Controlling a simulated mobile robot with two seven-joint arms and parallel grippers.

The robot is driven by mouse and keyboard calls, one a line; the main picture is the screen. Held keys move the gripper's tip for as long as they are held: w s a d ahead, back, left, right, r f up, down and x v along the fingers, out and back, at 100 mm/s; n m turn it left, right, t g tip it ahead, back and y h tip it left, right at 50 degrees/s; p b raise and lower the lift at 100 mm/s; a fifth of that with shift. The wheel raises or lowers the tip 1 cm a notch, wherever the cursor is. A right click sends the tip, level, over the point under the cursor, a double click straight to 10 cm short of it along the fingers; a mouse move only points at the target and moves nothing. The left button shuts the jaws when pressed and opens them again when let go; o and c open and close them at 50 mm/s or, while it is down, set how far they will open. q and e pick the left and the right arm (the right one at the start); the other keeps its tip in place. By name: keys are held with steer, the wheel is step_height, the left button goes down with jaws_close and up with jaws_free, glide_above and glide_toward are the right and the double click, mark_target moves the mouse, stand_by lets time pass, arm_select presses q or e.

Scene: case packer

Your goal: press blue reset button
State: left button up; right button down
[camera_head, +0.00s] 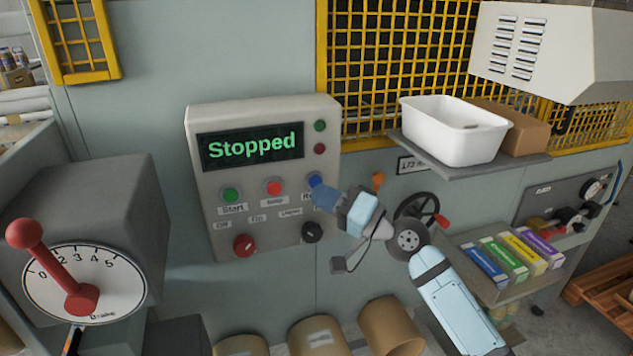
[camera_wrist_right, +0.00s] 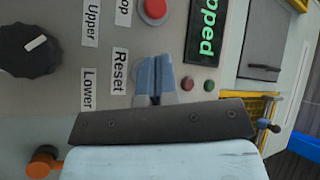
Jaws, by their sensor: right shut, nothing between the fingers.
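The control panel (camera_head: 262,185) has a green Start button (camera_head: 231,195), a red Stop button (camera_head: 274,187) and a blue Reset button (camera_head: 315,180). My right gripper (camera_head: 323,196) is shut and empty, with its fingertips right at the Reset button. In the right wrist view the shut fingers (camera_wrist_right: 154,74) lie beside the Reset label (camera_wrist_right: 119,71) and cover most or all of the button. Whether the tips touch it or it is pushed in, I cannot tell. The display (camera_head: 251,146) reads "Stopped" in green. My left gripper is not in view.
A black knob (camera_head: 312,232) and a red knob (camera_head: 245,245) sit low on the panel. A shelf with a white bin (camera_head: 453,130) is to the right. A handwheel (camera_head: 417,212) is near my right arm. A red-handled dial lever (camera_head: 52,267) stands at left.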

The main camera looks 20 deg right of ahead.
steer(key=s+p, duration=0.1)
steer(key=s, duration=0.4)
steer(key=shift+d, duration=0.1)
stand_by(0.4)
stand_by(0.4)
steer(key=s+d+f+h+p, duration=0.1)
steer(key=s+f+h, duration=0.15)
steer(key=f, duration=0.65)
steer(key=s+f+h+p, duration=0.15)
steer(key=f+h, duration=0.25)
steer(key=f, duration=0.5)
steer(key=s+d+f+n+g+h, duration=0.1)
steer(key=s+f+n+h, duration=0.1)
steer(key=s+f, duration=0.7)
steer(key=s+d+f+n+g+h+p, duration=0.1)
steer(key=s+f+n+g+h, duration=0.1)
steer(key=s+f, duration=0.7)
steer(key=shift+s+f+n+h, duration=0.3)
steer(key=shift+n+h, duration=0.25)
steer(key=shift+n, duration=0.15)
